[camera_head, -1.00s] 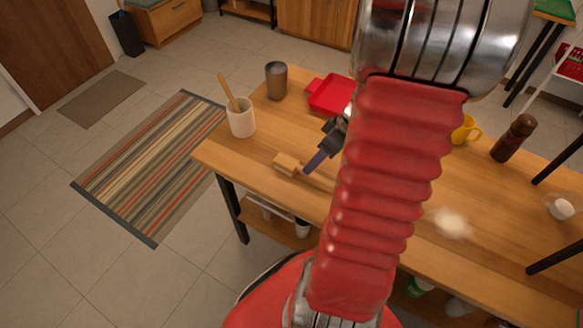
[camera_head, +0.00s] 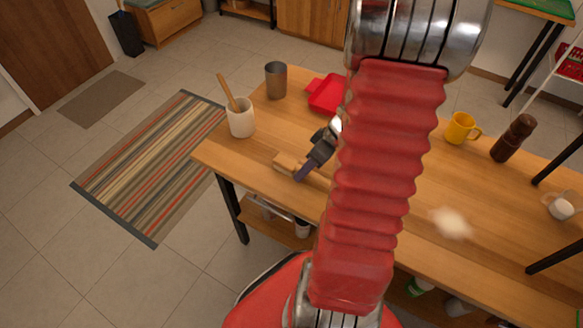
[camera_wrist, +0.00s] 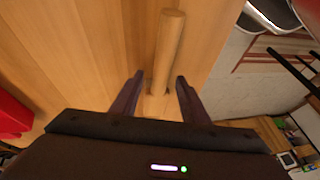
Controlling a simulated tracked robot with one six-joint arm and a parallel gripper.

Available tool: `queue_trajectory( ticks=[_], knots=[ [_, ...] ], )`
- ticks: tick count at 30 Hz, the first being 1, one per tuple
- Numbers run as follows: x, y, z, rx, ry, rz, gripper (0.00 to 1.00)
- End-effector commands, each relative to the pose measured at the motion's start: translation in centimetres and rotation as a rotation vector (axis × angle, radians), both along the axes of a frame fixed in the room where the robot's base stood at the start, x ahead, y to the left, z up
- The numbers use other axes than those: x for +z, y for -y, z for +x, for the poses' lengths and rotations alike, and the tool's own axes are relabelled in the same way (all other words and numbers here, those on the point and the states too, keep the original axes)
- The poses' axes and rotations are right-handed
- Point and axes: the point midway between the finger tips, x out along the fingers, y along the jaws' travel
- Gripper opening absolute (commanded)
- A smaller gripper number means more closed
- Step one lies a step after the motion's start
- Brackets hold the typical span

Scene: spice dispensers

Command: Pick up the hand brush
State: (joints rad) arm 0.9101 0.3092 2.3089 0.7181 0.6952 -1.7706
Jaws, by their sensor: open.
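The hand brush (camera_head: 286,161) lies on the wooden table near its front left edge. Its block end shows in the head view, and my gripper and arm hide part of the rest. In the wrist view its round wooden handle (camera_wrist: 168,48) runs up between my fingertips. My gripper (camera_head: 300,172) is over the brush in the head view. In the wrist view my gripper (camera_wrist: 158,82) is open, with one finger on each side of the handle and a gap to both. The brush's bristles are not visible.
A white crock (camera_head: 241,118) with a wooden utensil, a grey tumbler (camera_head: 276,80) and a red dustpan (camera_head: 327,94) stand behind. A yellow mug (camera_head: 461,128) and a brown pepper mill (camera_head: 513,138) are at right. The table's front edge (camera_head: 262,187) is close to the brush.

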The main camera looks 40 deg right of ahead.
Motion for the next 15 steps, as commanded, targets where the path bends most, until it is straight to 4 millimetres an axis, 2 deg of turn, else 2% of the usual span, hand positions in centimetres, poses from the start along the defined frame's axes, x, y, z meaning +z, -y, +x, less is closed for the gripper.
queue_trajectory(
  ticks=[11,15],
  knots=[
    [0.04,0.0,0.02,0.0,0.0,0.0,0.4],
    [0.05,0.01,0.01,0.0,0.0,0.0,0.3]
  ],
)
